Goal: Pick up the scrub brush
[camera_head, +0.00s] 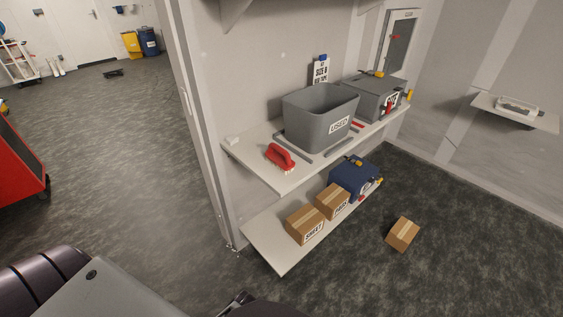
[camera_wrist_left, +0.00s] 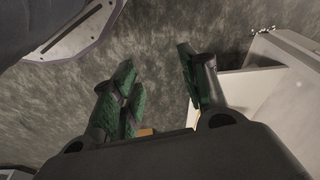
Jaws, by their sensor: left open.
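The scrub brush (camera_head: 281,157) is red with a raised handle and lies near the left end of the upper white shelf (camera_head: 265,174) in the head view. My left gripper (camera_wrist_left: 158,88) is open in the wrist view, with dark green-padded fingers apart and nothing between them but grey floor beyond. The brush is not visible in the wrist view. My right gripper is in neither view.
A grey bin labelled USED (camera_head: 315,120) stands right of the brush, with a grey toolbox (camera_head: 372,98) beyond. The lower shelf holds boxes (camera_head: 305,225) and a blue case (camera_head: 353,178). A carton (camera_head: 402,234) sits on the floor.

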